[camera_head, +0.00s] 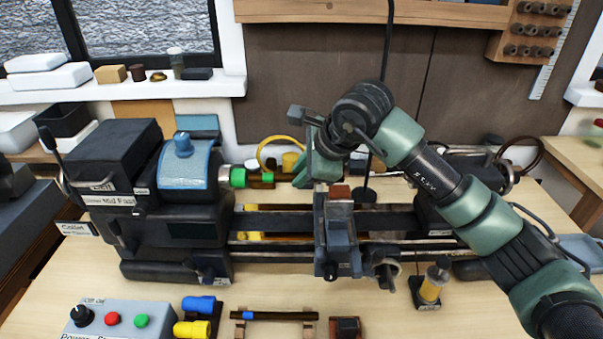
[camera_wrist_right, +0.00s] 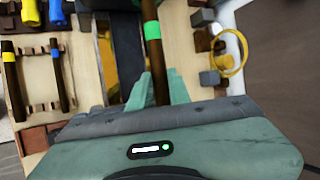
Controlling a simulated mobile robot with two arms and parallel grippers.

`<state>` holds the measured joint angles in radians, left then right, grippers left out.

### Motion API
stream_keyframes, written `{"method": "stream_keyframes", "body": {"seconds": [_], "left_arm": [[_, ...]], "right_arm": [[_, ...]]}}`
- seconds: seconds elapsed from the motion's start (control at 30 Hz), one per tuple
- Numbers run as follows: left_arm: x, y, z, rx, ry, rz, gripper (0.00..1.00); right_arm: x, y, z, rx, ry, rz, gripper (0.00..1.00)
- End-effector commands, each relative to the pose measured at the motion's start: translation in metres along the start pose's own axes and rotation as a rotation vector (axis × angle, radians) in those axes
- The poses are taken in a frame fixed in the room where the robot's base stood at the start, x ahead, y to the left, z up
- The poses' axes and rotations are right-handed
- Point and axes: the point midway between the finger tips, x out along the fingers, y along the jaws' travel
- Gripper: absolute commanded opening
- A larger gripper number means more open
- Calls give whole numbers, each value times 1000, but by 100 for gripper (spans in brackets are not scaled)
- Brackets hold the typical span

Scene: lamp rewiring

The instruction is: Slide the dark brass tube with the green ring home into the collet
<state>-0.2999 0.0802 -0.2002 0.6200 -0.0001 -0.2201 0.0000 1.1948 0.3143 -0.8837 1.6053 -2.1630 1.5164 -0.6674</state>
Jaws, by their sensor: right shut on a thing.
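The dark brass tube (camera_head: 258,181) runs leftward from my right gripper (camera_head: 308,176) toward the collet (camera_head: 224,178) on the headstock. Its green ring (camera_head: 238,177) sits close beside the collet face; I cannot tell whether they touch, and the tube's left end is hidden. In the right wrist view the tube (camera_wrist_right: 161,72) stands between the fingers of my right gripper (camera_wrist_right: 158,88), with the green ring (camera_wrist_right: 152,31) beyond the fingertips and the far end out of frame. The right gripper is shut on the tube. My left gripper is not in view.
A carriage with a tool post (camera_head: 338,218) stands on the lathe bed below my right gripper. A blue-ringed tube (camera_head: 280,316) lies on a rack at the front. A control box (camera_head: 122,318), an oil bottle (camera_head: 433,283) and a yellow loop (camera_head: 266,152) are nearby.

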Motion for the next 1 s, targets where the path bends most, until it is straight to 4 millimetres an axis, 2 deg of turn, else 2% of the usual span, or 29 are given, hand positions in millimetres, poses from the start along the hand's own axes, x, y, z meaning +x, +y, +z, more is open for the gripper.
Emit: {"method": "stream_keyframes", "body": {"seconds": [1.0], "left_arm": [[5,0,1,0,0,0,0]], "right_arm": [[6,0,16,-1,-1,-1,0]]}}
